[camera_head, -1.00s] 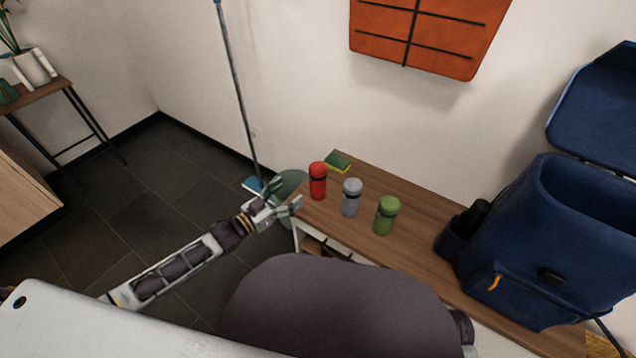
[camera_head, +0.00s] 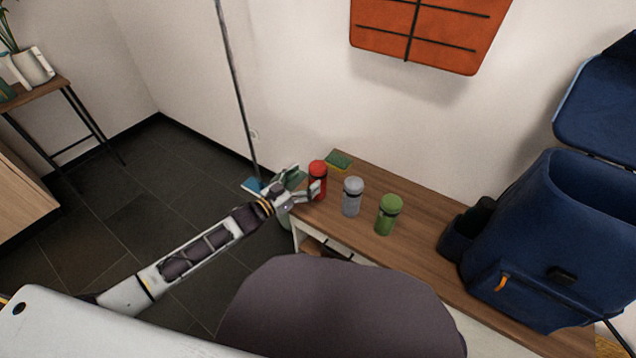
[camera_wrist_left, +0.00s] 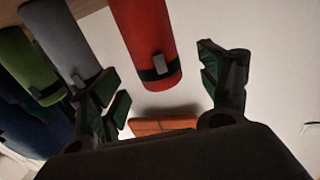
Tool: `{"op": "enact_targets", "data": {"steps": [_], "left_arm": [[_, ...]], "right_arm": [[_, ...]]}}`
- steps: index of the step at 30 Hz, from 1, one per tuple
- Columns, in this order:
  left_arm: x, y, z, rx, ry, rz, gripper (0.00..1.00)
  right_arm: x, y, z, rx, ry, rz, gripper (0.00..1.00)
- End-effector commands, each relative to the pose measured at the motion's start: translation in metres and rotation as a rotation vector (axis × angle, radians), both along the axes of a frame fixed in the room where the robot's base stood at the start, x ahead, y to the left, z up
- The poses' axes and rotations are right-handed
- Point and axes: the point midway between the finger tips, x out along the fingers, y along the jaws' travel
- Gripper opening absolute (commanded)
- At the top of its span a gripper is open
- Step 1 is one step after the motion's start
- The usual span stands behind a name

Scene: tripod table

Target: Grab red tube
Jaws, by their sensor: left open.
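The red tube (camera_head: 317,172) stands upright at the left end of the wooden bench, first in a row. In the left wrist view the red tube (camera_wrist_left: 146,45) lies between my two spread fingers, nearer the left one. My left gripper (camera_head: 304,182) is open at the tube, one finger on its near side and one behind or to its left. I cannot tell whether a finger touches it. The left gripper (camera_wrist_left: 170,88) also shows in the wrist view. My right gripper is not in view.
A grey tube (camera_head: 352,197) and a green tube (camera_head: 388,214) stand to the right on the bench (camera_head: 415,225). A green and yellow sponge (camera_head: 338,161) lies behind the red tube. A blue backpack (camera_head: 535,240) stands at the right end. A thin pole (camera_head: 237,95) rises behind the gripper.

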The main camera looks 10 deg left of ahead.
Motion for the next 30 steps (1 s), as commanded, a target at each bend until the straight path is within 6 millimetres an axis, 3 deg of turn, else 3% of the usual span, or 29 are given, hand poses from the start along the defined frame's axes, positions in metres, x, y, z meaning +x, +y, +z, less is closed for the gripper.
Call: {"op": "enact_targets", "data": {"steps": [19, 30], "left_arm": [[0.007, -0.005, -0.001, 0.0, -0.001, -0.001, 0.77], [0.024, -0.02, -0.008, 0.001, -0.002, 0.0, 0.77]], "right_arm": [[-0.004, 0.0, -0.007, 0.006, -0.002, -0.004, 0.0], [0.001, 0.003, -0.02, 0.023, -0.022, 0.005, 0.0]]}}
